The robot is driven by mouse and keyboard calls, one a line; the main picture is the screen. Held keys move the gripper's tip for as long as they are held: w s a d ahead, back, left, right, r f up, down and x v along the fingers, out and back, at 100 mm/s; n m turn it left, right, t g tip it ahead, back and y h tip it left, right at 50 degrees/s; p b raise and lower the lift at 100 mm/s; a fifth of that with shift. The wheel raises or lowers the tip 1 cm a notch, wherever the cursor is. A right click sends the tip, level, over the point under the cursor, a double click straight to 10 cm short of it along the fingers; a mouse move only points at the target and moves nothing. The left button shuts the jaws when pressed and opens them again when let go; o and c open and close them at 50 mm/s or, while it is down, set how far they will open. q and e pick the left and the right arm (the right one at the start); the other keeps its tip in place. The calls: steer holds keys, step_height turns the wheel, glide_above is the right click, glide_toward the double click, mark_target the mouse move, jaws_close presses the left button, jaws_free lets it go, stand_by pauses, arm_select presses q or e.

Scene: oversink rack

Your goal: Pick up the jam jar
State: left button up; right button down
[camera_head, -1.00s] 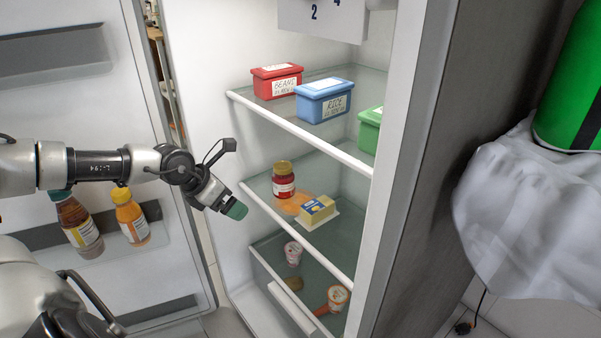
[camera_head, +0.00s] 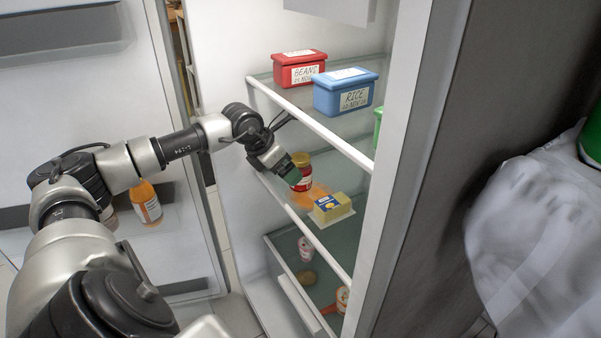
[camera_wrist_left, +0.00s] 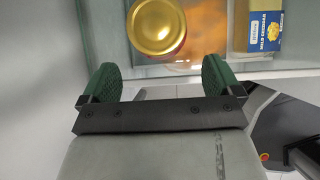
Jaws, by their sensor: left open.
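The jam jar (camera_head: 303,172) is red with a gold lid and a pale label. It stands upright on the middle glass shelf of the open fridge. In the left wrist view its gold lid (camera_wrist_left: 156,26) is seen from above, ahead of the fingers and roughly between their lines. My left gripper (camera_head: 290,168) is at the shelf's front edge, close to the jar and partly covering it in the head view. In the left wrist view its two green fingertips (camera_wrist_left: 159,80) are apart with nothing between them. My right gripper is not in view.
The upper shelf holds a red beans box (camera_head: 299,70) and a blue rice box (camera_head: 346,93). A drawer with cups lies below. The open door with a bottle (camera_head: 146,203) is at left.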

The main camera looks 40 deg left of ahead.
mark_target(300, 157)
arm_select(q)
steer(key=shift+w+d, duration=0.25)
steer(key=shift+w, duration=0.4)
steer(key=shift+w+d+f+b, duration=0.2)
steer(key=shift+w, duration=0.5)
steer(key=shift+w+d+f+b, duration=0.15)
steer(key=shift+w+d+b, duration=0.1)
steer(key=shift+w, duration=0.5)
steer(key=shift+w+d+f+b, duration=0.15)
steer(key=shift+w+f+b, duration=0.05)
steer(key=shift+w, duration=0.5)
steer(key=c, duration=1.1)
steer(key=shift+r, duration=0.1)
steer(key=shift+c, duration=0.4)
